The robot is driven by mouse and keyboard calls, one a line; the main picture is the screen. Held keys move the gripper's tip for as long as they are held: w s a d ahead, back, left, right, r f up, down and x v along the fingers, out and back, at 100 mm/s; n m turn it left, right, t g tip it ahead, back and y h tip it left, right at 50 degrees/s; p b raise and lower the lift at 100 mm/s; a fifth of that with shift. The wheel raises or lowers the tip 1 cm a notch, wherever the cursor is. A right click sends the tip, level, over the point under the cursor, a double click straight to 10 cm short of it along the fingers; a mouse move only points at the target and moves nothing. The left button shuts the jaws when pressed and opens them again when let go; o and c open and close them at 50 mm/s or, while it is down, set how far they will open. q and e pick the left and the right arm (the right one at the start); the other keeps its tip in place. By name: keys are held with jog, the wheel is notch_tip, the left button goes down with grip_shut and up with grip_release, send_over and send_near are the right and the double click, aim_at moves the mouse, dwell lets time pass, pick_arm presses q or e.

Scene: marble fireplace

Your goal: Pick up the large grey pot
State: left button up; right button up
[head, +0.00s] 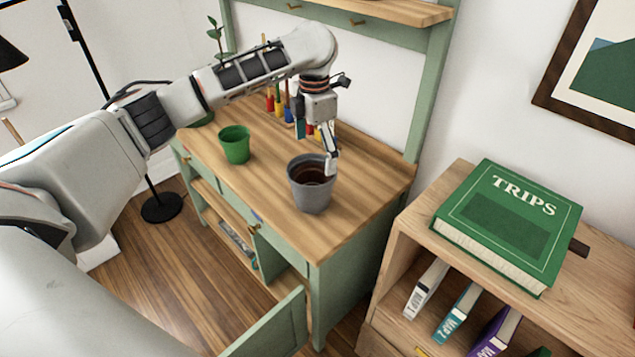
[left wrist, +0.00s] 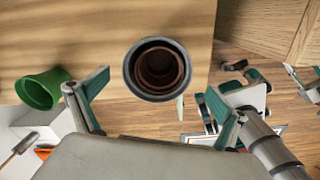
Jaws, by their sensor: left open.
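The large grey pot (head: 309,199) stands upright on the wooden top of the green bench, near its front right corner. Brown pots are nested inside it. My left gripper (head: 317,150) is open and above the pot, with one finger at or just over its rim in the head view. I cannot tell if that finger touches it. In the left wrist view the grey pot (left wrist: 132,72) shows from above, ahead of and between the two spread fingers. My right gripper does not clearly show.
A small green pot (head: 235,146) stands to the left on the bench top (head: 262,187). Coloured tools and a plant (head: 217,41) are behind my arm. A bookcase with a green TRIPS book (head: 508,221) stands to the right. A green door (head: 270,330) hangs open below.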

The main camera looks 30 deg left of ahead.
aim_at(315, 200)
pick_arm(q)
jog(key=f, duration=0.2)
jog(key=f+b, duration=0.1)
jog(key=f, duration=0.1)
jog(key=f+b, duration=0.1)
jog(key=f, duration=0.1)
jog(key=shift+s+a+f, duration=0.25)
jog(key=shift+a+f, duration=0.1)
jog(key=shift+f, duration=0.25)
jog(key=shift+r, duration=0.1)
jog(key=c, duration=1.5)
pick_arm(e)
jog(key=s+f, duration=0.2)
jog(key=f, duration=0.1)
jog(key=shift+f, duration=0.15)
